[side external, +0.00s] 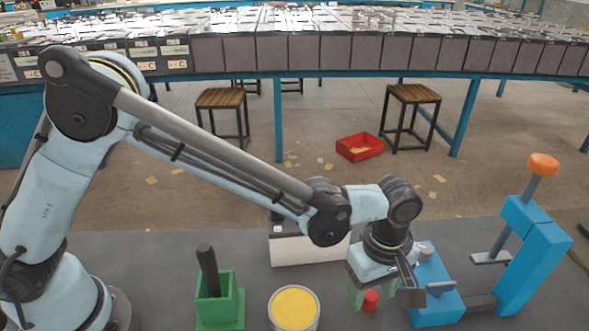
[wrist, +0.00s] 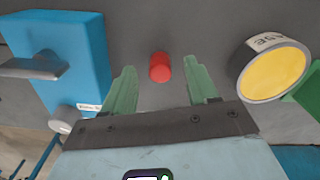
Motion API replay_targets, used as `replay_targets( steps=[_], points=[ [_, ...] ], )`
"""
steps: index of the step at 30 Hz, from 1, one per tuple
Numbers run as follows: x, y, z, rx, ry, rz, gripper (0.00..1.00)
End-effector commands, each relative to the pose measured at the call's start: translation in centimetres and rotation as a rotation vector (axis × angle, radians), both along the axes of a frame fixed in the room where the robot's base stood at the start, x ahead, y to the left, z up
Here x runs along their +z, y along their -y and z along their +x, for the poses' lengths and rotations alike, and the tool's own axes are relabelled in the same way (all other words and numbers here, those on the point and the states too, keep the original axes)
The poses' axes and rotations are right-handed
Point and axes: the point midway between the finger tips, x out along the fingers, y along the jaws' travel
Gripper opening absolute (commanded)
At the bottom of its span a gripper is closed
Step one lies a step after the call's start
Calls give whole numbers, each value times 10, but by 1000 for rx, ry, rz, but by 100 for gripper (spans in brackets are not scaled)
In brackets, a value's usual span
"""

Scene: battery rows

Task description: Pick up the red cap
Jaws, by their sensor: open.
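The red cap (side external: 371,300) is a small red cylinder standing on the dark grey table below my gripper in the side view. In the wrist view the red cap (wrist: 160,67) lies ahead of and between the two green fingers, near the line of their tips. My gripper (wrist: 157,72) is open and empty, with clear space on both sides of the cap. In the side view my gripper (side external: 372,296) is close above the table, and its far parts are partly hidden by the wrist.
A blue block device (wrist: 72,60) with a metal lever stands left in the wrist view. A yellow-topped round tin (wrist: 272,75) stands right. The side view shows a green holder (side external: 228,308) with a black handle, a white box (side external: 300,250) and a blue clamp with orange knob (side external: 530,265).

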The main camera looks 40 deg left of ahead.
Motion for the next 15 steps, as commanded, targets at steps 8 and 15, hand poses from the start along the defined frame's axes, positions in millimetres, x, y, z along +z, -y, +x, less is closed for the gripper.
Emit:
replay_targets(
  steps=[8, 15],
  points=[
    [-13, 0, 0, 0, 0, 0, 58],
    [-12, 0, 0, 0, 0, 0, 38]
  ],
)
